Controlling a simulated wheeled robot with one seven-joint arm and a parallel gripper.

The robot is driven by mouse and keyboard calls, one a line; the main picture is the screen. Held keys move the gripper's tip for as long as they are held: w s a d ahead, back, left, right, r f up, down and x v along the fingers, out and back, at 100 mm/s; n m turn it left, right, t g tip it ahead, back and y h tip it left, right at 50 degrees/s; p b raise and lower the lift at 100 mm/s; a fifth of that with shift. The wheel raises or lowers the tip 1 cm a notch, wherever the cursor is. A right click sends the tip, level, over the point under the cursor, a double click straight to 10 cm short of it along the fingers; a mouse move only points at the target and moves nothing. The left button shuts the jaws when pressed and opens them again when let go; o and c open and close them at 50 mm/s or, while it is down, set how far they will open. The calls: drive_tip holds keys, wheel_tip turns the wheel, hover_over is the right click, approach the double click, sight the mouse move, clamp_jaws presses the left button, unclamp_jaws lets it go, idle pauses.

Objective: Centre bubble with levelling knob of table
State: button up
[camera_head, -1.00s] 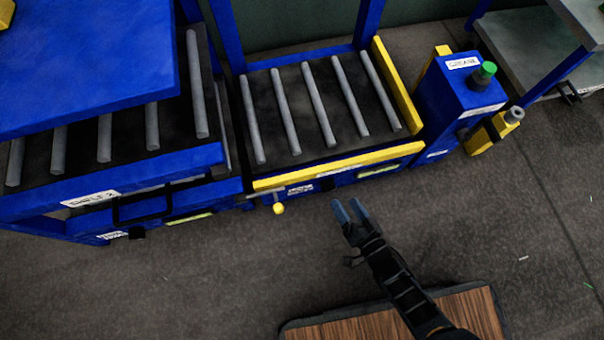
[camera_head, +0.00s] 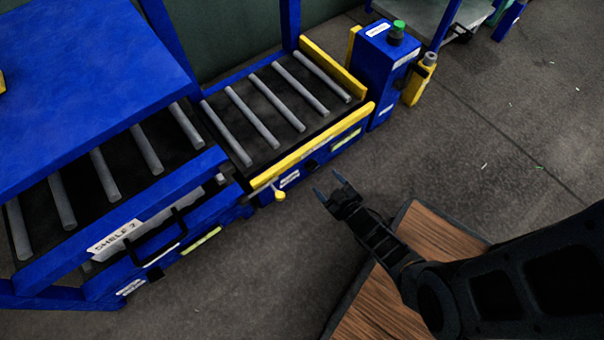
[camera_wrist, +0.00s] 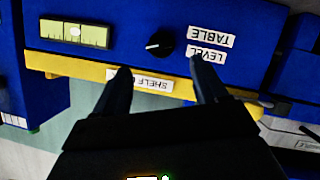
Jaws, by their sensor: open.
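The table (camera_head: 310,143) is a blue roller frame with a yellow front rail. Its front face carries a black levelling knob (camera_head: 312,164) and a yellow-green level vial (camera_head: 345,140). In the wrist view, upside down, the knob (camera_wrist: 158,44) sits beside the "TABLE LEVEL" labels, its white mark pointing left. The vial (camera_wrist: 75,33) is left of it, with a pale spot, apparently the bubble, near its middle; exact centring is hard to judge. My gripper (camera_head: 329,186) is open and empty in front of the table face. Its fingers (camera_wrist: 160,80) appear below the knob, apart from it.
A yellow ball-ended lever (camera_head: 279,196) sticks out near the table's left front corner. The "SHELF 2" unit (camera_head: 150,215) at left has a black handle and its own knob (camera_head: 155,273). A blue box (camera_head: 385,60) with a green button stands at right.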

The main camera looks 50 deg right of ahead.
sight(314, 168)
drive_tip(key=shift+b+x, duration=2.35)
drive_tip(key=shift+x, duration=1.55)
drive_tip(key=shift+a, duration=0.1)
drive_tip(key=c, duration=1.1)
drive_tip(key=shift+o, duration=0.2)
drive_tip(key=shift+r+p, duration=0.1)
drive_tip(key=shift+p, duration=0.25)
